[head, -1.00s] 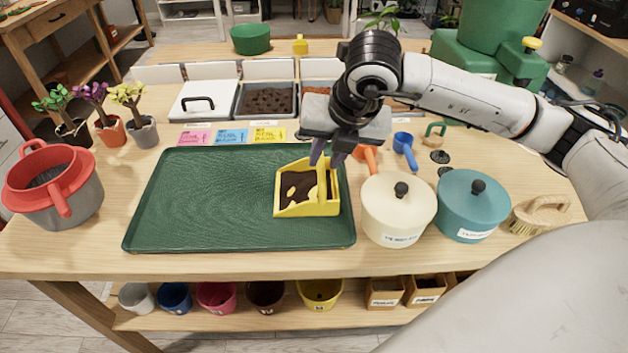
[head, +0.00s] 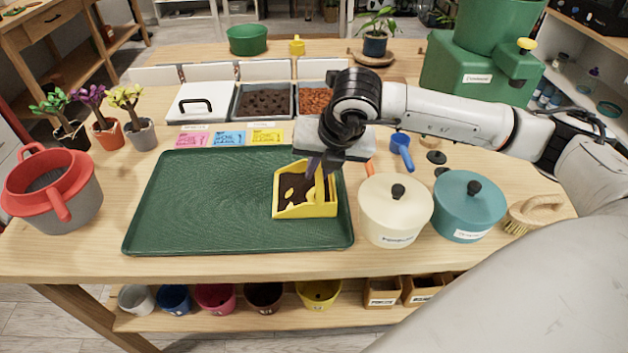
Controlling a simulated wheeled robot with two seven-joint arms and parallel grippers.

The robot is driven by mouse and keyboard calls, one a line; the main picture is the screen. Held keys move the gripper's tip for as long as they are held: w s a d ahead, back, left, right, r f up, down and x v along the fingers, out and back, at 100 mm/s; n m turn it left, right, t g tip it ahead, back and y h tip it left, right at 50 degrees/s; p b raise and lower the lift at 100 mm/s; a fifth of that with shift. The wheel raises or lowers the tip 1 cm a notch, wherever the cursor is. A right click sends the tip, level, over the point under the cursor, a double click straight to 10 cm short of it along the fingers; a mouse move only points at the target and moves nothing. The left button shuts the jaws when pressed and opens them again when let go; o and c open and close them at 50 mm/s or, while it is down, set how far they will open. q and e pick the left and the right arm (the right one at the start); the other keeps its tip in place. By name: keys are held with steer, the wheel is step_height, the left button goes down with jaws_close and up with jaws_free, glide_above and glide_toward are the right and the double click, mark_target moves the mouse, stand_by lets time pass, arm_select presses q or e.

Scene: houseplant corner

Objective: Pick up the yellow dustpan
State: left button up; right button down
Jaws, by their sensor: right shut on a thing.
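The yellow dustpan (head: 308,210) sits on the right part of the green tray (head: 195,207), with dark soil inside it. My right gripper (head: 322,172) reaches down over the dustpan from behind and is shut on its upright handle. The fingers partly hide the handle. The dustpan appears to rest on the tray still. My left gripper is not in view.
A cream lidded pot (head: 394,215) and a teal lidded pot (head: 466,208) stand close to the tray's right. A brush (head: 532,212) lies beyond them. A red-and-grey sieve pot (head: 60,190) stands left. Bins of soil (head: 265,101) line the back. The tray's left is clear.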

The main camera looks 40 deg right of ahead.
steer(key=shift+r, duration=0.15)
step_height(320, 180, up, 10)
steer(key=shift+f+b, duration=0.1)
steer(key=shift+b, duration=0.2)
stand_by(0.4)
